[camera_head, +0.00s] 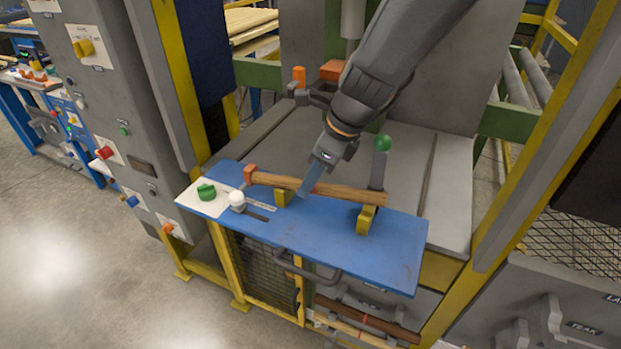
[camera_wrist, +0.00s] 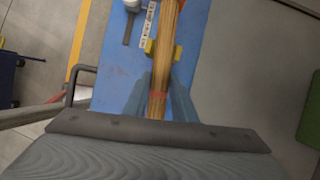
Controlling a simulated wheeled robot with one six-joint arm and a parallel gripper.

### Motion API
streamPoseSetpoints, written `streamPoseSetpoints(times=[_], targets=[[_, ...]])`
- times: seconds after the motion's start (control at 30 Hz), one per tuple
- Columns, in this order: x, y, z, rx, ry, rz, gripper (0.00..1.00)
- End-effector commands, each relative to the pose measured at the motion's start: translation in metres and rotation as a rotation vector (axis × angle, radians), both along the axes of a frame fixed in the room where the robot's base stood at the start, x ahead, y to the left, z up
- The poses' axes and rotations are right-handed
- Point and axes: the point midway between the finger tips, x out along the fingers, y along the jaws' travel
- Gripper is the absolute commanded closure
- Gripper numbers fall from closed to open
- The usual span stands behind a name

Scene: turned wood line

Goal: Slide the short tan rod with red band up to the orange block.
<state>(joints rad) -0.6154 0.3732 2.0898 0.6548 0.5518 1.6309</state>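The tan rod with red band (camera_head: 275,181) lies across two yellow V-shaped rests (camera_head: 365,219) on a blue board (camera_head: 335,245). The orange block (camera_head: 249,173) stands at the rod's left end; I cannot tell whether they touch. My gripper (camera_head: 308,187) reaches down onto the rod near its middle. In the wrist view its blue fingers (camera_wrist: 160,95) lie close along both sides of the rod (camera_wrist: 167,40), at the red band (camera_wrist: 157,97), and appear shut on it. The rod's part under the gripper body is hidden there.
A white knob (camera_head: 237,198) beside a slot and a green knob (camera_head: 206,191) sit at the board's left. A green-topped lever (camera_head: 382,143) stands behind the rod's right end. Several other rods (camera_head: 365,320) lie below the board. A grey control cabinet (camera_head: 120,90) stands left.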

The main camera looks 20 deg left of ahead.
Motion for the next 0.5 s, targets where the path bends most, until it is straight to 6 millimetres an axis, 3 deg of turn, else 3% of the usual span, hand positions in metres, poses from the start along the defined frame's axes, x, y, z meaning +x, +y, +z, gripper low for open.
streamPoseSetpoints(times=[0.03, 0.13, 0.17, 0.27, 0.5], targets=[[0.0000, 0.0000, 0.0001, 0.000, 0.000, 0.000, 0.85], [0.0000, 0.0000, 0.0001, 0.000, 0.000, 0.000, 1.00], [0.0000, 0.0000, 0.0001, 0.000, 0.000, 0.000, 0.74], [0.0000, -0.0001, 0.0002, 0.000, 0.000, 0.000, 0.57], [0.0000, -0.0001, 0.0002, 0.000, 0.000, 0.000, 0.55]])
